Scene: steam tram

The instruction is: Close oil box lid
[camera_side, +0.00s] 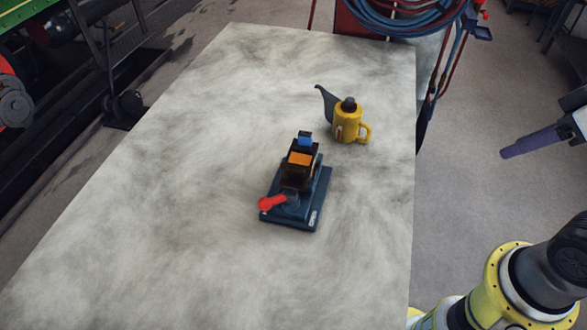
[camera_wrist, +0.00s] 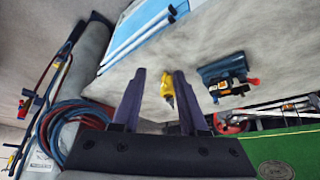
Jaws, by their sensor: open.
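The oil box (camera_side: 301,173) stands on the table, a black box on a dark blue base. Its top shows an orange face, and a blue-tabped part that looks like the raised lid (camera_side: 305,140) stands at its back edge. A red-knobbed lever (camera_side: 271,202) sticks out at the front left. In the wrist view the oil box (camera_wrist: 224,72) is small and far off, right of the fingers. My gripper (camera_wrist: 160,74) is open and empty, its two dark purple fingers apart. In the side view my gripper (camera_side: 540,140) is at the right edge, off the table and well away from the box.
A yellow oil can (camera_side: 349,124) with a dark spout stands behind and right of the box. The pale table (camera_side: 150,200) is otherwise clear. Coiled blue and red hoses (camera_side: 400,15) hang beyond its far edge. Green machinery (camera_side: 60,50) is at the left.

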